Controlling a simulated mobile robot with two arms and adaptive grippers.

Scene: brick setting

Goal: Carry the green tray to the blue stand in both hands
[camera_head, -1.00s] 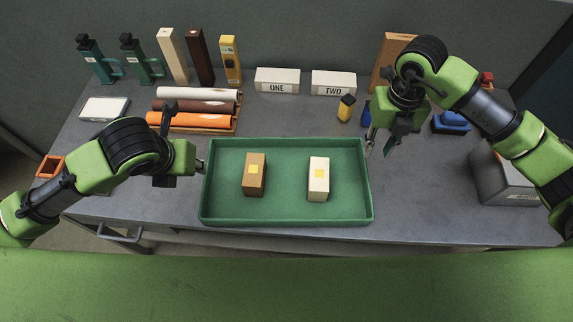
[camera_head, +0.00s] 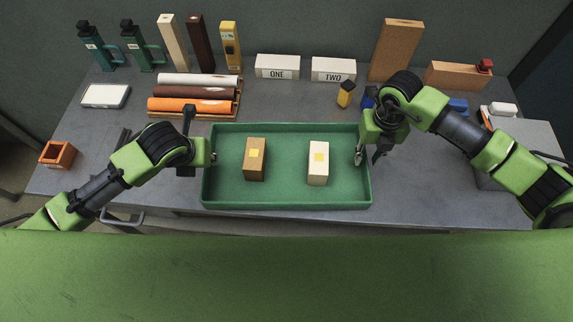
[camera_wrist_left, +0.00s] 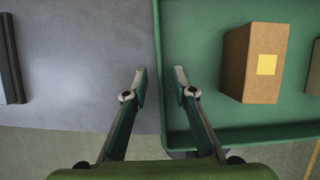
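The green tray (camera_head: 285,198) lies on the grey table near its front edge. It holds a brown block (camera_head: 255,160) and a cream block (camera_head: 318,163), each with a yellow patch. My left gripper (camera_head: 204,160) is at the tray's left wall. In the left wrist view (camera_wrist_left: 160,78) it is open, one finger outside the wall and one inside, with gaps beside it. My right gripper (camera_head: 368,156) is at the right wall, fingers apart, seemingly either side of it. Blue pieces show behind my right arm (camera_head: 457,106); I cannot tell which is the stand.
Rolls on a rack (camera_head: 195,106), labelled boxes ONE (camera_head: 278,68) and TWO (camera_head: 333,70), and upright blocks stand behind the tray. A yellow block with a black top (camera_head: 346,93) stands near my right gripper. An orange open box (camera_head: 57,155) is at far left.

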